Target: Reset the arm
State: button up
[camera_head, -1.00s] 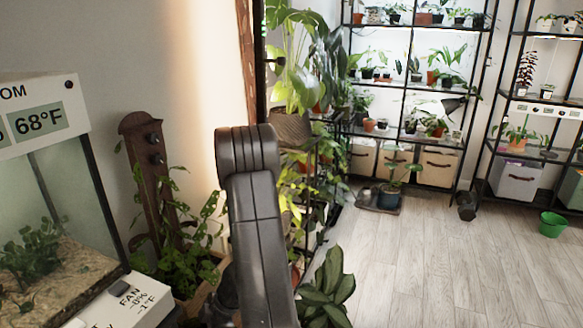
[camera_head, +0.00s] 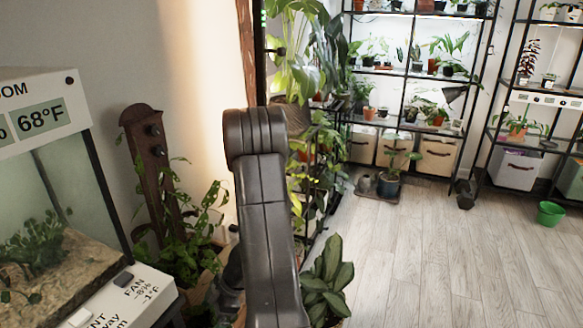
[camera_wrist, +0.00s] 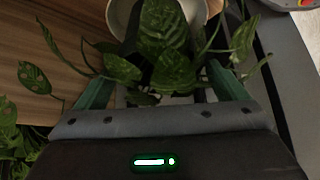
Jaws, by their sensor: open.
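My gripper (camera_wrist: 160,75) shows in the wrist view with its two greenish fingers spread apart. Green variegated leaves (camera_wrist: 165,45) fill the space between and in front of the fingers, some crossing them. Whether any leaf touches a finger I cannot tell. A whitish round pot (camera_wrist: 118,14) shows behind the leaves at the top. In the head view my dark arm (camera_head: 262,200) rises in the middle, bent at the top, and my gripper cannot be made out there.
A glass tank (camera_head: 60,195) with a control panel (camera_head: 120,300) stands at the left. A leafy plant (camera_head: 327,280) is close right of my arm. Plant shelves (camera_head: 405,72) line the back. The wooden floor (camera_head: 440,260) at the right is largely clear; a green bucket (camera_head: 550,213) stands there.

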aim_at(206, 326)
jog(key=b+x, duration=0.2)
jog(key=x, duration=0.3)
jog(key=shift+d+f+b, duration=0.1)
jog(key=shift+b, duration=0.2)
notch_tip(206, 326, up, 20)
jog(key=p, duration=1.2)
jog(key=w+d+r+m+t+h+p, duration=0.2)
jog(key=w+d+r+m+t+p, duration=0.2)
jog(key=w+d+r+m+p, duration=0.3)
jog(key=w+d+r+m+t+h+p, duration=0.3)
jog(key=w+d+r+m+p, duration=0.3)
jog(key=w, duration=0.7)
jog(key=shift+w+d+r+m+t+p, duration=0.45)
jog(key=shift+r+m+p, duration=0.75)
jog(key=shift+r+p, duration=1.35)
jog(key=shift+s+f, duration=0.1)
jog(key=shift+f, duration=0.05)
